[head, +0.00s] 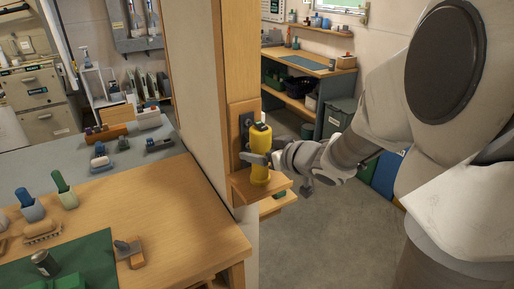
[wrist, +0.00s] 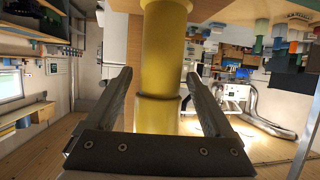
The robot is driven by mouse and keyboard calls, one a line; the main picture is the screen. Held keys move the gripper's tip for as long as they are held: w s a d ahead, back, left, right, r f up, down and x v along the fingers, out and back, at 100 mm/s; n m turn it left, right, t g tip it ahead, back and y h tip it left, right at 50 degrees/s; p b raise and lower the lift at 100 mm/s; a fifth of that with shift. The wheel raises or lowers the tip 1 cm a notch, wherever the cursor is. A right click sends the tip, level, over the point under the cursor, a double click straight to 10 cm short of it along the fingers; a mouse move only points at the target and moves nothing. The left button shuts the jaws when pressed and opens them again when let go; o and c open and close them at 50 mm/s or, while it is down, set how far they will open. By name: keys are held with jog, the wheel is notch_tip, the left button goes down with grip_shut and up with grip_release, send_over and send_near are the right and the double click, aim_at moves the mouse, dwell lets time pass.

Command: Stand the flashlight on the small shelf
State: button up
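The yellow flashlight (head: 261,142) stands upright on the small wooden shelf (head: 274,187), which is fixed to a wooden post. Its base appears to rest on the shelf board. My gripper (head: 257,159) is around the flashlight at mid-height, reaching in from the right. In the wrist view, which is upside down, the flashlight (wrist: 158,112) passes between the two fingers of my gripper (wrist: 159,74). The fingers are apart, with a gap on each side of the flashlight. The far side of the flashlight is hidden.
A dark bracket or plate (head: 245,124) is on the post behind the flashlight. A wooden workbench (head: 180,213) with tools and a green mat (head: 90,262) stands at the left. Another bench (head: 309,65) is at the back. The floor (head: 325,235) below my arm is clear.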

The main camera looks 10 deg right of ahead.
jog(key=shift+r, duration=0.1)
jog(key=shift+s+d+r+p, duration=0.1)
jog(key=shift+s+r+p, duration=0.1)
jog(key=shift+p, duration=0.15)
jog(key=p+v, duration=0.4)
jog(key=v, duration=0.7)
jog(key=shift+s, duration=0.25)
jog(key=shift+d+r, duration=0.1)
